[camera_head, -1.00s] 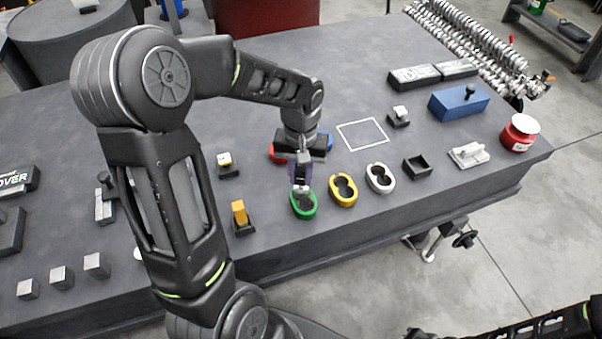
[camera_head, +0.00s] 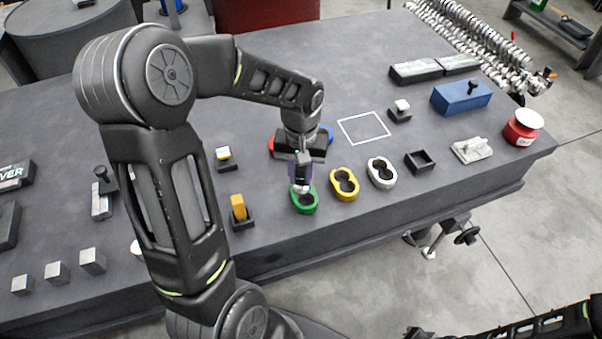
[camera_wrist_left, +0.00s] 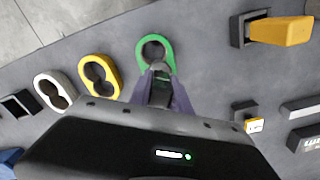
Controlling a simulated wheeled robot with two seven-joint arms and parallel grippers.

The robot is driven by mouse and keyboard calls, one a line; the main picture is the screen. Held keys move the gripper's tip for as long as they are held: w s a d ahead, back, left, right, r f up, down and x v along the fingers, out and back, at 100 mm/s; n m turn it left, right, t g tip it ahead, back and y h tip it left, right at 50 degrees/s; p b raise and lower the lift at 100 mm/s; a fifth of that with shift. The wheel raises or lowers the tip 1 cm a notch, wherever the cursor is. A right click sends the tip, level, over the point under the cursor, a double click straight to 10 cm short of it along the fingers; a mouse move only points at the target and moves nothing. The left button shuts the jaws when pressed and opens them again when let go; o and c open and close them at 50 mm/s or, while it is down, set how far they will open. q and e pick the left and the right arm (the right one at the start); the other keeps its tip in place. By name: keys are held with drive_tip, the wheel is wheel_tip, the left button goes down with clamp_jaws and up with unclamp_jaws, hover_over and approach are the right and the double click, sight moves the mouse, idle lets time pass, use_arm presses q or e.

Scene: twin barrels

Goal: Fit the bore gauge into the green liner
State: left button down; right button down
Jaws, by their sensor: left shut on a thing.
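The green liner (camera_head: 313,207) lies on the dark table near its front edge, an oval ring with two round bores. It also shows in the left wrist view (camera_wrist_left: 169,49). My left gripper (camera_head: 300,181) points down over the liner's far end. It is shut on a small light-grey piece, seemingly the bore gauge (camera_head: 301,189), whose lower end overlaps the far bore. In the left wrist view the fingers (camera_wrist_left: 161,93) hold the grey gauge (camera_wrist_left: 162,70) at the near bore. I cannot tell whether its tip is inside or just above. My right gripper is out of view.
A yellow liner (camera_head: 344,195) and a white liner (camera_head: 391,183) stand right of the green one. A block with an orange piece (camera_head: 238,208) is to its left. Red and blue things are partly hidden behind my gripper. A black open box (camera_head: 420,161) is further right.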

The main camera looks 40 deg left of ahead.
use_arm(q)
drive_tip(key=c, duration=1.1)
unclamp_jaws()
drive_tip(key=shift+f, duration=0.1)
wheel_tip(320, 180, up, 8)
drive_tip(key=shift+f, duration=0.1)
